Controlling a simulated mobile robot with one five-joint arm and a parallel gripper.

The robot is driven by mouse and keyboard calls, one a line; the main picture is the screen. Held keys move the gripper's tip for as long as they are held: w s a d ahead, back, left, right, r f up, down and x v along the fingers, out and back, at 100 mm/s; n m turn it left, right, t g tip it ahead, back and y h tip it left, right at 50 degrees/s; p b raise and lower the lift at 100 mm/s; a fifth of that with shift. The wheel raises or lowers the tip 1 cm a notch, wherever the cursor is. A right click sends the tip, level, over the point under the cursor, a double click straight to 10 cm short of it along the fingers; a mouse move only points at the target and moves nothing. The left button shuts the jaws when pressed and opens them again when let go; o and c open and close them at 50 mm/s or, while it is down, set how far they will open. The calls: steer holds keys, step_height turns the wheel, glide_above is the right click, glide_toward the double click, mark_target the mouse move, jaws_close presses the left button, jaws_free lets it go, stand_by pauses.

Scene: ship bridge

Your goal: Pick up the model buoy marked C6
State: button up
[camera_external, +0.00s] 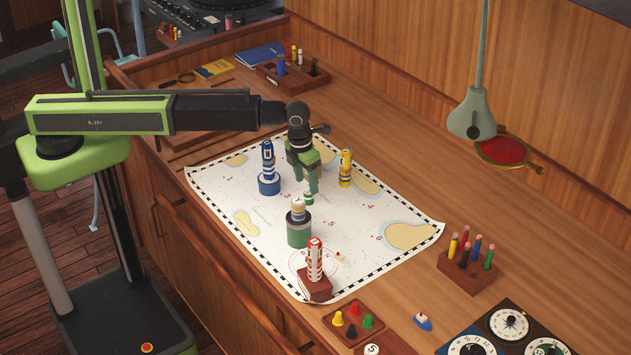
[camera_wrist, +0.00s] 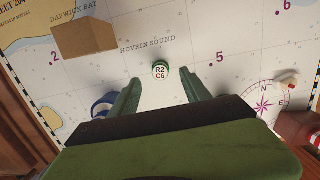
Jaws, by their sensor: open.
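The buoy marked C6 (camera_wrist: 160,70) shows in the wrist view as a small round green piece. Its pale top reads "R2 C6". In the external view the green and white buoy (camera_external: 308,199) stands on the chart, partly covered by my fingers. My gripper (camera_external: 309,186) is open and points down just above it. In the wrist view my gripper's green fingers (camera_wrist: 160,80) lie on either side, with the buoy centred at their tips and gaps both sides. Nothing is held.
On the chart (camera_external: 385,210) stand a blue-white buoy on a blue base (camera_external: 268,186), a yellow buoy (camera_external: 345,168), a green cylinder bearing a striped piece (camera_external: 299,236), and a red-white buoy (camera_external: 315,258) on a block. A brown block-like shape (camera_wrist: 85,38) shows upper left in the wrist view.

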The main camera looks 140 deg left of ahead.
mark_target(308, 192)
steer(key=shift+f, duration=0.25)
steer(key=f+b, duration=0.5)
steer(key=shift+a+f, duration=0.2)
steer(key=shift+a, duration=0.1)
steer(key=shift+r, duration=0.2)
steer(key=shift+c, duration=0.3)
jaws_close()
